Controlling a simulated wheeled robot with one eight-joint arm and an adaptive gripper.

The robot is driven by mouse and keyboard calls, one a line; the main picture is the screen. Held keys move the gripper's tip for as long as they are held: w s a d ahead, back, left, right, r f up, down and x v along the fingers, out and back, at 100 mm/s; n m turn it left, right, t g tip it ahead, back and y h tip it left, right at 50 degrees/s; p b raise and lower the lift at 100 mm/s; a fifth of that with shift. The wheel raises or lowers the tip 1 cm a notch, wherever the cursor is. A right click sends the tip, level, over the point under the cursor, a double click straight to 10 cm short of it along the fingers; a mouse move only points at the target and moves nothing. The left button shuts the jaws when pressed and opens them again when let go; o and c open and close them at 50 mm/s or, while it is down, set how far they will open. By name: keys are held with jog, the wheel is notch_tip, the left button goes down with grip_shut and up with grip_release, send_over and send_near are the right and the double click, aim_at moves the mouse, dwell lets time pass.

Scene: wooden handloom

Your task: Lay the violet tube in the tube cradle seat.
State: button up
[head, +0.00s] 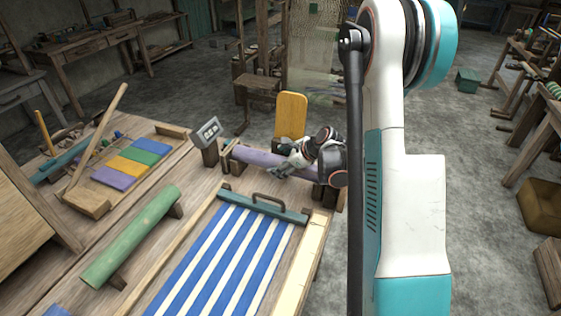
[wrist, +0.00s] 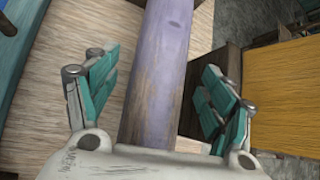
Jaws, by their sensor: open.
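The violet tube (head: 258,158) lies lengthwise near the far edge of the loom table, between dark wooden end blocks (head: 226,156). Its right part is hidden behind my gripper and arm. My gripper (head: 284,168) is at the tube's right half. In the wrist view the violet tube (wrist: 160,75) runs between my two spread teal fingers (wrist: 160,88), with a visible gap on each side. The gripper is open and not clamped on the tube. I cannot tell which part is the tube cradle seat.
A green tube (head: 134,238) rests on wooden supports at left. Blue-striped cloth (head: 225,255) with a handled bar (head: 262,206) lies in front. A counter box (head: 206,132) stands left of the violet tube, a yellow panel (head: 291,115) behind it. Coloured blocks (head: 130,166) lie further left.

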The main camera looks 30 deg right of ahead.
jog(key=v, duration=1.2)
jog(key=shift+w, duration=0.1)
jog(key=shift+a, duration=0.1)
